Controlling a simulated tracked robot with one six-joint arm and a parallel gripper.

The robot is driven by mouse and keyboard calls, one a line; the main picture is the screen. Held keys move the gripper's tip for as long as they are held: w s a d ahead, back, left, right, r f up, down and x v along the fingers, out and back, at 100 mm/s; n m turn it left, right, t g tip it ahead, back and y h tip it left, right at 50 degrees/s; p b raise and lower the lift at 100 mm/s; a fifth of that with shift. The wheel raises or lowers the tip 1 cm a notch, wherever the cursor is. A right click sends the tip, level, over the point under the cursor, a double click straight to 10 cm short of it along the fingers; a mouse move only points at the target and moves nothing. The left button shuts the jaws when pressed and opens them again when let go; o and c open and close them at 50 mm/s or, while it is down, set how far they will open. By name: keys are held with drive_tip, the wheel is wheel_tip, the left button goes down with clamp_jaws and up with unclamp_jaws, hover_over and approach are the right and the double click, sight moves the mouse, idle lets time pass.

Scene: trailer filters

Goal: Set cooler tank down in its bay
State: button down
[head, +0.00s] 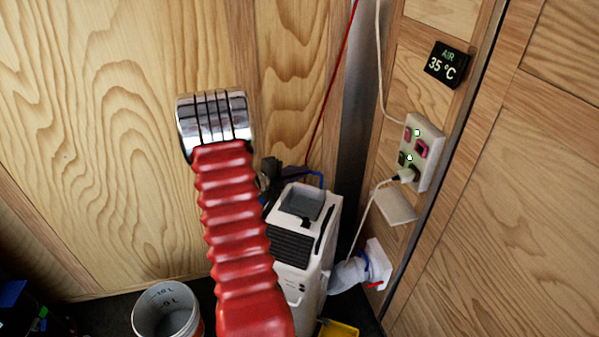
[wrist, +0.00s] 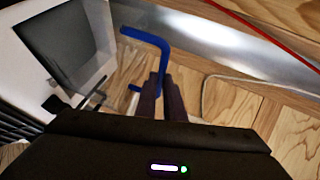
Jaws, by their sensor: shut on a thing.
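The white cooler (head: 301,245) stands on the floor, its grey recess (head: 306,203) open at the top. Its top and dark recess also show at the left of the wrist view (wrist: 66,42). The blue handle (head: 320,178) of the tank is beside the upper back edge of the cooler; in the wrist view the handle (wrist: 148,35) runs down to my fingers. My gripper (wrist: 158,88) is shut on this handle. The tank's clear body is hard to make out, and I cannot tell whether it touches the cooler. My red arm hides part of the cooler's left side.
A white bucket (head: 166,312) stands on the floor at left. A pale hose (head: 348,274) joins the cooler to a wall fitting at right. A cable runs to the wall socket panel (head: 424,150). A yellow object (head: 338,329) lies at the bottom edge.

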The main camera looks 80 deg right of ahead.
sight(299, 198)
drive_tip(key=shift+f, duration=5.85)
idle(0.8)
drive_tip(key=c, duration=1.8)
unclamp_jaws()
drive_tip(key=v, duration=1.3)
drive_tip(key=shift+w+a, duration=0.2)
drive_tip(key=shift+a, duration=0.1)
